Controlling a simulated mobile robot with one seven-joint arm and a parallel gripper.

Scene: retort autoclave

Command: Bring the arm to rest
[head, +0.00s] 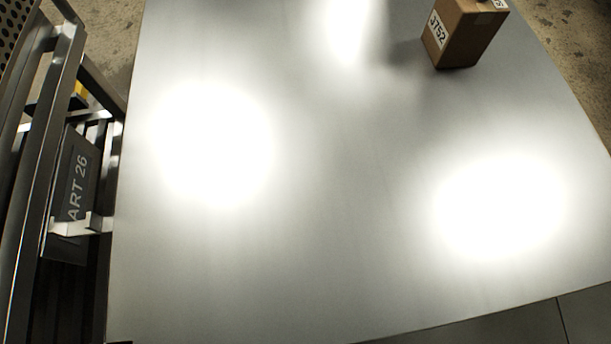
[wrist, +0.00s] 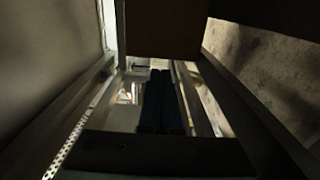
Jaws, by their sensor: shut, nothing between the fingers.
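My gripper (wrist: 160,76) shows in the wrist view as two dark fingers lying side by side, shut with nothing between them. Dim metal bars and panels surround it in that view, and I cannot tell how close they are. No part of my arm or gripper shows in the head view.
In the head view a wide shiny metal table (head: 320,250) is mostly bare. A cardboard box (head: 470,35) labelled 3752 stands at its far right.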

